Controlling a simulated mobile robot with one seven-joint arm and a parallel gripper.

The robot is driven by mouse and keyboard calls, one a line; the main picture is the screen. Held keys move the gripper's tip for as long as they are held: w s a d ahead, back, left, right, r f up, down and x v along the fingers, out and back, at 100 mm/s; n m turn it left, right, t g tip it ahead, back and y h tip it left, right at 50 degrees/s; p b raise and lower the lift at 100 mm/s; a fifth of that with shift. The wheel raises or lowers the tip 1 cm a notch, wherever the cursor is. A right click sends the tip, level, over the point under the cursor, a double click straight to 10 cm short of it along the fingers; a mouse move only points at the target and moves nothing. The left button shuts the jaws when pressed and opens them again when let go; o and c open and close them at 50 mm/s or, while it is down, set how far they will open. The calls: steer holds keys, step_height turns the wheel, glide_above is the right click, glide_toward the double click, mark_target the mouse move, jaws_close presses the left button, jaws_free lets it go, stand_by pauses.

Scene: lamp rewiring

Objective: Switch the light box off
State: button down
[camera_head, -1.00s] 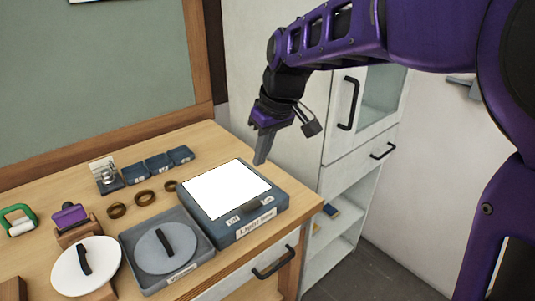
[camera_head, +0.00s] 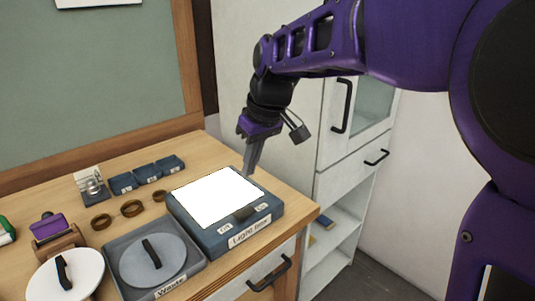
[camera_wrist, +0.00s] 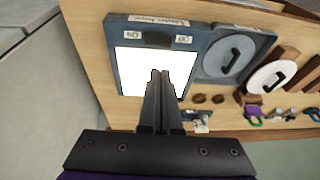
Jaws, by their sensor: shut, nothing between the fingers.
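The light box (camera_head: 204,237) is a blue-grey box on the table's right end, with a glowing white top panel (camera_head: 217,196). A dark switch (camera_head: 245,212) sits on its front strip between two small labels; in the wrist view the labels read On and Off, and the switch (camera_wrist: 158,39) lies between them. My gripper (camera_head: 248,172) is shut and empty, pointing down at the back right edge of the panel. In the wrist view its fingertips (camera_wrist: 160,73) appear over the lit panel, apart from the switch. I cannot tell their exact height.
A waste tray (camera_head: 186,284) with a round grey lid stands left of the light box. A white lid (camera_head: 84,278), several dark rings (camera_head: 132,208) and small blue bins (camera_head: 148,173) are farther left and behind. A white cabinet (camera_head: 300,180) stands right of the table.

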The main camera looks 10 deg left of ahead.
mark_target(240, 213)
steer(key=x, duration=0.3)
steer(key=b+x, duration=0.1)
steer(key=x, duration=0.6)
steer(key=shift+s+d+f+b, duration=0.1)
steer(key=shift+s+d+b, duration=0.15)
steer(key=shift+s+b, duration=0.15)
steer(key=shift+s+a+f, duration=0.1)
steer(key=shift+f, duration=0.45)
steer(key=shift+s+a+f+b, duration=0.2)
steer(key=shift+s+f+b, duration=0.1)
steer(key=shift+f, duration=0.2)
steer(key=shift+r, duration=0.15)
steer(key=shift+d, duration=0.1)
steer(key=shift+w, duration=0.1)
